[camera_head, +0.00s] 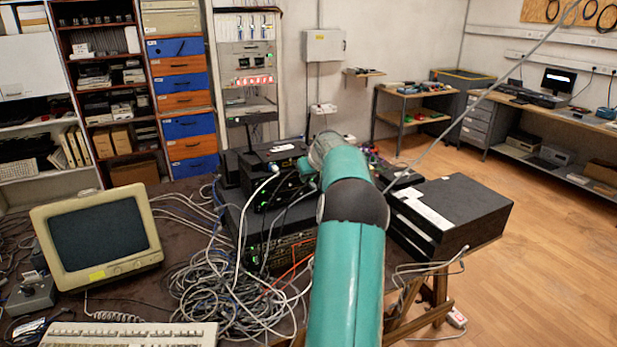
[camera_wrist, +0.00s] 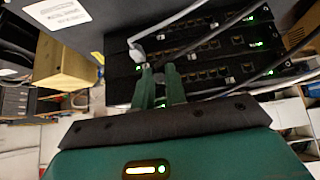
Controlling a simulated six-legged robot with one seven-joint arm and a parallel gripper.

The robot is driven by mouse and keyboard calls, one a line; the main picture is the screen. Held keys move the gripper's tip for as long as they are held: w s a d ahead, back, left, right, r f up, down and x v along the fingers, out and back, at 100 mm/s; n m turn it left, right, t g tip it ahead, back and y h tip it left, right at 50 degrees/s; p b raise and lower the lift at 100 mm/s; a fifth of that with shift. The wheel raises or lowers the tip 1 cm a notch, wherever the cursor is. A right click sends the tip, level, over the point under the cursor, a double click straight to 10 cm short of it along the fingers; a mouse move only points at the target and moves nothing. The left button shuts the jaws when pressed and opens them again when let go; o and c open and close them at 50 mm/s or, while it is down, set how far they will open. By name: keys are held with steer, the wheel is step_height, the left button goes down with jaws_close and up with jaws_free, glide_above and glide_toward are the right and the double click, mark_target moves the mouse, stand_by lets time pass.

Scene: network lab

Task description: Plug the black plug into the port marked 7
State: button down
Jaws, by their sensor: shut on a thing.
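My gripper (camera_wrist: 160,72) shows in the wrist view as two green fingers close together in front of the stacked black network devices (camera_wrist: 207,50). It is shut on the black plug, which is mostly hidden between the fingers. A dark cable (camera_wrist: 228,84) runs from near the fingers to the right. Rows of ports lie just past the fingertips; their numbers are too small to read, so I cannot tell which is 7. A white plug (camera_wrist: 137,54) on a grey cable sits in a port just left of the fingertips. In the head view my arm hides the gripper.
The device stack (camera_head: 285,240) stands on the table beside tangled cables (camera_head: 215,285). A beige monitor (camera_head: 97,240) and a keyboard (camera_head: 130,335) are at the left. A large black case (camera_head: 455,215) is at the right. Floor at the right (camera_head: 560,260) is clear.

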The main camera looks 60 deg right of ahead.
steer(key=shift+w+d, duration=0.35)
steer(key=shift+w, duration=0.3)
stand_by(1.2)
steer(key=c, duration=1.3)
jaws_free()
steer(key=shift+c, duration=0.2)
steer(key=v, duration=1.3)
steer(key=shift+s+r, duration=0.25)
steer(key=shift+r, duration=0.05)
steer(key=shift+a, duration=0.15)
